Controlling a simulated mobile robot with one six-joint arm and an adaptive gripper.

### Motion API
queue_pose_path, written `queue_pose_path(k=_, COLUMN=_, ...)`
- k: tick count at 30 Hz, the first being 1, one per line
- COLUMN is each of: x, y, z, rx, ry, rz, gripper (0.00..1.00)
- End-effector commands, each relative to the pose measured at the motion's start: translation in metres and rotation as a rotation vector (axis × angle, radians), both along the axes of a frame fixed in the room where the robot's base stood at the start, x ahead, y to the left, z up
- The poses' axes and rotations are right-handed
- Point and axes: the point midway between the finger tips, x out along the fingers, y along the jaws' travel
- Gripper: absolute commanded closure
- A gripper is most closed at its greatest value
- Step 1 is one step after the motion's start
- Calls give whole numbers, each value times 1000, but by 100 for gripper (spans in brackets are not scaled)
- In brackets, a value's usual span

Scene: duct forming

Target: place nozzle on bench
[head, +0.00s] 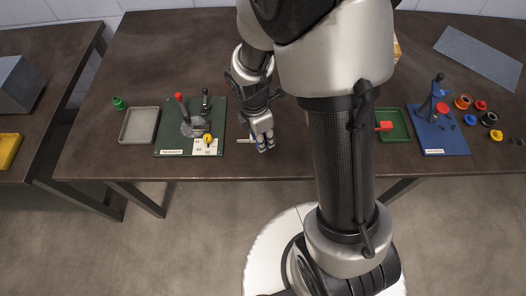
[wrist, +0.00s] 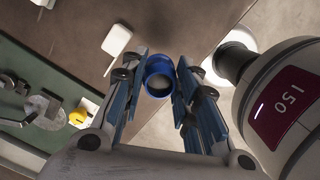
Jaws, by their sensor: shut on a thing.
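The blue nozzle (wrist: 159,77), a short open ring, sits between the fingertips of my gripper (wrist: 158,82) in the wrist view. My gripper is shut on it, with a finger on each side. In the head view my gripper (head: 264,143) hangs near the front edge of the brown bench (head: 150,60), right of the green fixture board, and the nozzle is mostly hidden by the fingers. I cannot tell whether the nozzle touches the bench.
A white flat piece with a handle (wrist: 117,39) lies close by. The green board (head: 165,141) carries a clamp device and a yellow piece (head: 207,138). A grey tray (head: 139,126) is further left. A blue board (head: 442,140) and several coloured rings are at right.

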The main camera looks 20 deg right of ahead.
Motion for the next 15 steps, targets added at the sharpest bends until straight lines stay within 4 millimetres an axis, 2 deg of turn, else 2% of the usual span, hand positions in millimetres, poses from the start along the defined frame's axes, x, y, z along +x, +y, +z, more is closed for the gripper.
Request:
queue_pose_path(k=1, x=-1, y=0, z=-15, rx=0, ry=3, rz=1, gripper=88)
queue_pose_path(k=3, x=0, y=0, z=-25, rx=0, ry=1, rz=1, gripper=88)
queue_pose_path(k=11, x=0, y=0, z=-43, rx=0, ry=0, rz=0, gripper=88)
queue_pose_path(k=15, x=0, y=0, z=-66, rx=0, ry=2, rz=1, gripper=88)
